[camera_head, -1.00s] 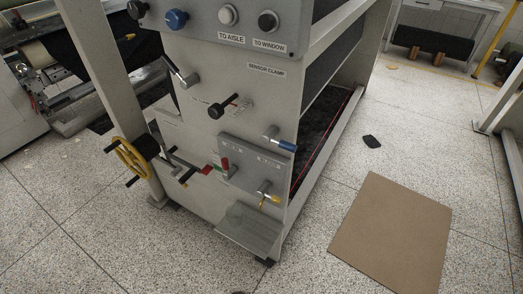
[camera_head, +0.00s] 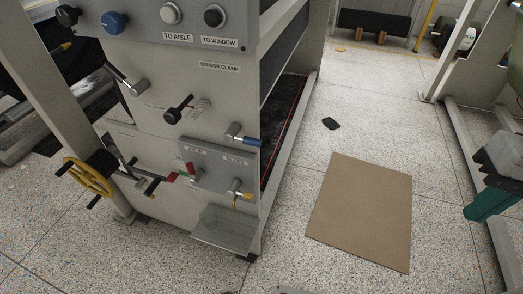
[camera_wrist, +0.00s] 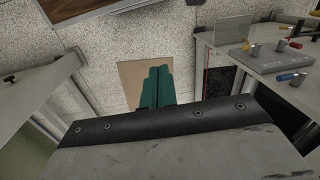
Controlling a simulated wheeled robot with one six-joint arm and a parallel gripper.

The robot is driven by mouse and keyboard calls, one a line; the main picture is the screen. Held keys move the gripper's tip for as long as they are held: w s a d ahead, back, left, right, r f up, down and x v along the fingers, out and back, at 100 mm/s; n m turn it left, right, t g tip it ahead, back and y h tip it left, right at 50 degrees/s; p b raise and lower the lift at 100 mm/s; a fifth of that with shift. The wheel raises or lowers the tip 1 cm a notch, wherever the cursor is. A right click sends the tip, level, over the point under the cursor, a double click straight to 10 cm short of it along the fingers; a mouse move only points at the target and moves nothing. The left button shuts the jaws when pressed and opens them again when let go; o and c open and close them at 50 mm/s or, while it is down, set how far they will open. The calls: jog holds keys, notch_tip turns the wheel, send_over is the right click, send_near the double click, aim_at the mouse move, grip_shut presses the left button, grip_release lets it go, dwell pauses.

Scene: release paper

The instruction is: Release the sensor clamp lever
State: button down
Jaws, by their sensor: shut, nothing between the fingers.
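The grey machine panel (camera_head: 160,125) stands left of centre in the head view, with a "SENSOR CLAMP" label (camera_head: 219,66) on its upper part. Below the label are a black-handled lever (camera_head: 178,110) and a blue-handled lever (camera_head: 243,138); I cannot tell for sure which one the label names. The blue-handled lever also shows at the right of the wrist view (camera_wrist: 288,77). My gripper (camera_head: 478,210) is at the right edge of the head view, well apart from the panel. Its teal fingers (camera_wrist: 160,70) lie together, empty, in the wrist view.
Red (camera_head: 171,177) and yellow (camera_head: 238,200) levers sit lower on the panel, above a projecting metal tray (camera_head: 224,228). A yellow handwheel (camera_head: 85,178) stands at left. A brown board (camera_head: 362,210) and a small black piece (camera_head: 331,123) lie on otherwise open floor.

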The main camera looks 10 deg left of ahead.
jog(key=w+a+f+m+g+y, duration=0.2)
jog(key=w+a+f+g+y, duration=0.15)
jog(key=a, duration=0.35)
jog(key=w+a+f+m+g+y, duration=0.2)
jog(key=w+a+y, duration=0.25)
jog(key=a, duration=0.25)
jog(key=w+a+f+m+g+y, duration=0.1)
jog(key=w+a+f+g+y, duration=0.3)
jog(key=a, duration=0.3)
jog(key=w+a+f+m+t+y, duration=0.2)
jog(key=w+f+m+t+y, duration=0.1)
jog(key=f, duration=0.5)
jog(key=w+a+f+m+t+y, duration=0.3)
jog(key=w+f+m+t+y, duration=0.1)
jog(key=w+f+m+t, duration=0.2)
jog(key=shift+a+f+m+t+y, duration=0.3)
jog(key=shift+f+m+t, duration=0.45)
jog(key=shift+f+m, duration=0.25)
jog(key=a+r, duration=0.6)
jog(key=a, duration=0.3)
jog(key=shift+s+a+r, duration=0.2)
jog(key=shift+s+a, duration=0.1)
jog(key=shift+a, duration=0.05)
